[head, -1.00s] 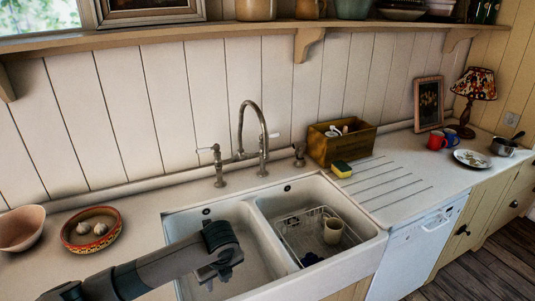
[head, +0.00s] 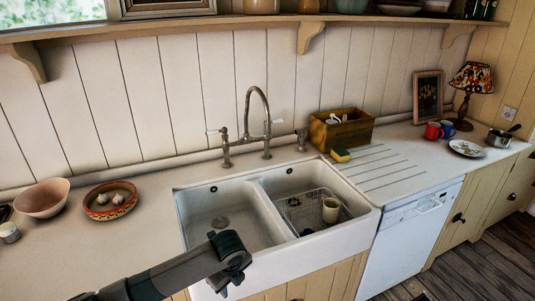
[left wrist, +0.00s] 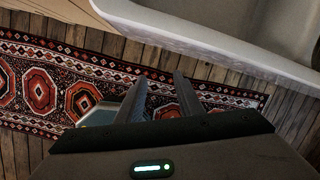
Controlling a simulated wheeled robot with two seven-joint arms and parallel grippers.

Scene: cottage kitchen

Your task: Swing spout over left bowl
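The metal spout (head: 257,89) is a tall gooseneck on a bridge tap behind the sink. It rises between the two tap pillars and curves over to the right, its downward end lining up with the right pillar. The left bowl (head: 215,205) of the white double sink is empty, with a drain in its floor. My left gripper (head: 232,283) is low at the sink's front edge, well away from the spout. In the left wrist view its two fingers (left wrist: 160,88) are apart with nothing between them. My right gripper is out of view.
The right bowl holds a wire rack (head: 292,212) with a cream cup (head: 330,210). A wooden box (head: 342,130) and sponge (head: 340,155) stand right of the tap. A garlic dish (head: 110,200) is on the left counter. A patterned rug (left wrist: 40,90) lies on the floor below.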

